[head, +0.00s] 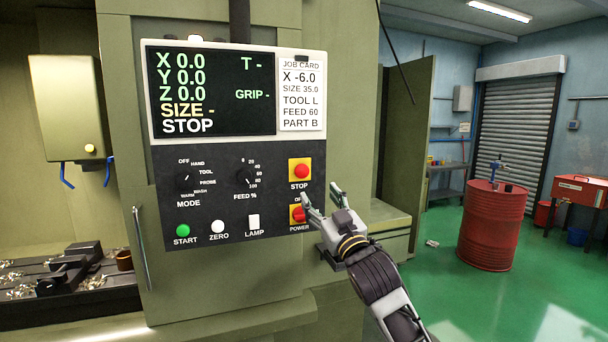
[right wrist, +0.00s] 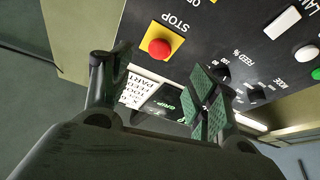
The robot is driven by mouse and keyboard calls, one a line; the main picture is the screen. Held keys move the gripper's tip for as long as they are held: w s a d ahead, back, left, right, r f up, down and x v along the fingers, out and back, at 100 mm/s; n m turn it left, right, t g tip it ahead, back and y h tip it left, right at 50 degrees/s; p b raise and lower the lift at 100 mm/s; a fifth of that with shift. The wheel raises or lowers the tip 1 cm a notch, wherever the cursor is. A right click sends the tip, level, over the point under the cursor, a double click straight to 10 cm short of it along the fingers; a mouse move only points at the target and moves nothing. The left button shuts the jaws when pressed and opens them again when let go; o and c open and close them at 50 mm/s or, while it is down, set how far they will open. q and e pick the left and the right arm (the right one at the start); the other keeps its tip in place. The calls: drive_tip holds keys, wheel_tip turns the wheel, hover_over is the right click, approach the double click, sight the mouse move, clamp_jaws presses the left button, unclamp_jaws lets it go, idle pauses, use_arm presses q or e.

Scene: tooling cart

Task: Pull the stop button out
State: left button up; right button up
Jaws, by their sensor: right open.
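The stop button (head: 301,171) is a red round knob on a yellow square plate, at the right side of the dark control panel (head: 215,215). The screen above it reads STOP. My right gripper (head: 322,196) is open and empty, just below and to the right of the button, its fingers pointing up toward the panel. In the right wrist view, the stop button (right wrist: 159,47) shows whole beyond the spread fingers (right wrist: 160,80), with nothing touching it. My left gripper is in neither view.
The power switch (head: 298,214), red on yellow, is below the stop button, close to my right fingers. The mode dial (head: 187,181), feed dial (head: 246,180) and green start button (head: 183,230) are further left. A red drum (head: 492,230) stands on the open green floor.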

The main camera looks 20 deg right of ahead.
sight(303, 173)
drive_tip(key=shift+p+x, duration=1.45)
drive_tip(key=shift+x, duration=4.25)
